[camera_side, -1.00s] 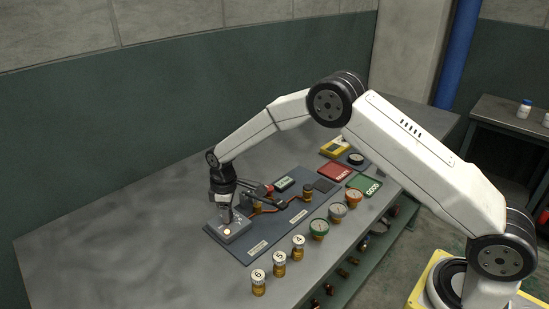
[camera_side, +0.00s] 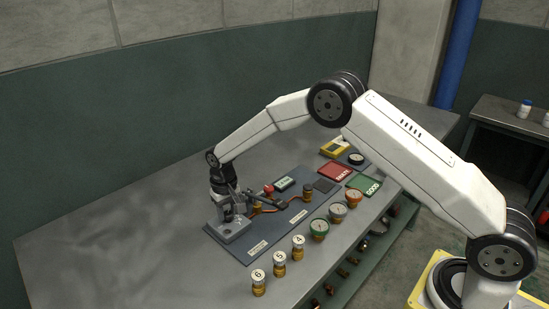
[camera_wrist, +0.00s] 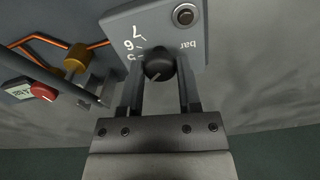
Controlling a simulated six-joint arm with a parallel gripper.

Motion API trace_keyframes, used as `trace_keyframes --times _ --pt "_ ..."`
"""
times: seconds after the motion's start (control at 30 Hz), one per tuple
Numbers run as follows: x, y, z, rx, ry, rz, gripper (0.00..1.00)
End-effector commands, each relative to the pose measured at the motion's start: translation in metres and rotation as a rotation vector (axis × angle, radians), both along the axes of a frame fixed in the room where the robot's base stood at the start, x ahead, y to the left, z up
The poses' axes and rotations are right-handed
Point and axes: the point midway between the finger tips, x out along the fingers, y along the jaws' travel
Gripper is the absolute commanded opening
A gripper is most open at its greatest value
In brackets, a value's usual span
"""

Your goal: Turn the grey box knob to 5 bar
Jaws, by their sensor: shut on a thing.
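The grey box (camera_side: 230,230) sits on the left end of the blue-grey board in the side view. In the wrist view the grey box (camera_wrist: 160,30) shows printed numbers 7, 6 and a partly hidden 5, the word "bar", and a round button (camera_wrist: 185,14). Its black knob (camera_wrist: 159,64) is between the two fingers of my gripper (camera_wrist: 160,80). A light pointer line shows on the knob, but I cannot tell exactly which number it marks. My gripper (camera_side: 227,210) is over the box, pointing down, shut on the knob.
The board (camera_side: 262,244) carries copper pipes, brass fittings, a red knob (camera_wrist: 43,92) and a small display (camera_side: 285,184). Numbered brass cylinders (camera_side: 279,264) and gauges (camera_side: 338,212) stand along the front. Red (camera_side: 335,171) and green (camera_side: 364,185) trays lie at the right. The table's left side is clear.

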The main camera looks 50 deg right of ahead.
Motion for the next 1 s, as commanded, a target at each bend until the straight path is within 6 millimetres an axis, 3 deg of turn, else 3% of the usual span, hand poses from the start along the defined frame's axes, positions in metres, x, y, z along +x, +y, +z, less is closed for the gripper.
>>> trace_keyframes --times 0.6,1.0 --pt "0.0005 0.0001 0.0013 0.001 -0.001 -0.529 0.00" --pt "0.0006 0.0001 0.0014 0.000 -0.002 -0.643 0.00"
